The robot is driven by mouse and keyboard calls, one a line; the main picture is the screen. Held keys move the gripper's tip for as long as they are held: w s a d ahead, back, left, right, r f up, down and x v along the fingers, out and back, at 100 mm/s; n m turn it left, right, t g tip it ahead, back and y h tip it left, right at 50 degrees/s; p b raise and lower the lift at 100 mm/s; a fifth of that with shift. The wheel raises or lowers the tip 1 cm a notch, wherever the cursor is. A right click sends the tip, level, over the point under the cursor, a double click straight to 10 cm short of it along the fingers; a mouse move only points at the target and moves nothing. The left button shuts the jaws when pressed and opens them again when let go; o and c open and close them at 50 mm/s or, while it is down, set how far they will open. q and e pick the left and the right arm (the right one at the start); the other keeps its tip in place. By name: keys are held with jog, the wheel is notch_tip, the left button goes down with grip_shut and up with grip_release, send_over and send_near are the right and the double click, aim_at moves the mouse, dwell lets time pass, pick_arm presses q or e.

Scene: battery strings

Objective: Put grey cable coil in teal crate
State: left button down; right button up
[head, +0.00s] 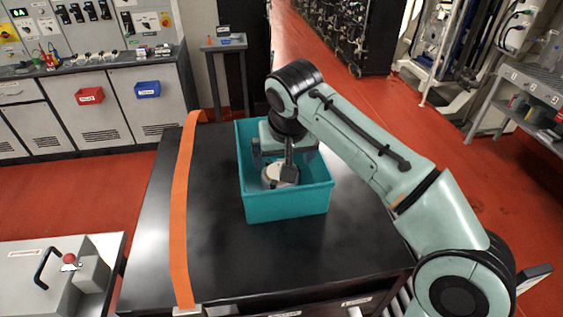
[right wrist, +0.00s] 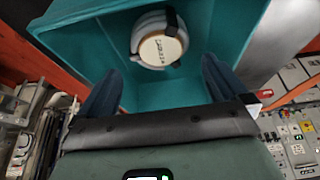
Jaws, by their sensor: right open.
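The teal crate (head: 287,205) stands on the black tabletop, and its inside fills much of the right wrist view (right wrist: 215,30). The grey cable coil (head: 271,173) is inside the crate, partly hidden by my gripper in the head view. In the right wrist view the coil (right wrist: 160,45) shows a round cream label and a dark strap. My right gripper (head: 285,160) reaches down into the crate from above. In the right wrist view its two dark fingers (right wrist: 163,88) are wide apart with nothing between them, and the coil lies beyond their tips. My left gripper is not in view.
An orange strip (head: 181,210) runs along the left part of the black table (head: 220,265). The tabletop around the crate is clear. A grey box with a handle (head: 40,280) stands on a bench at lower left. Cabinets line the back left.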

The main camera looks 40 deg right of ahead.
jog(key=p+v, duration=0.1)
jog(key=v, duration=0.4)
jog(key=shift+s+r, duration=0.1)
jog(key=shift+r, duration=0.25)
jog(key=shift+f, duration=0.1)
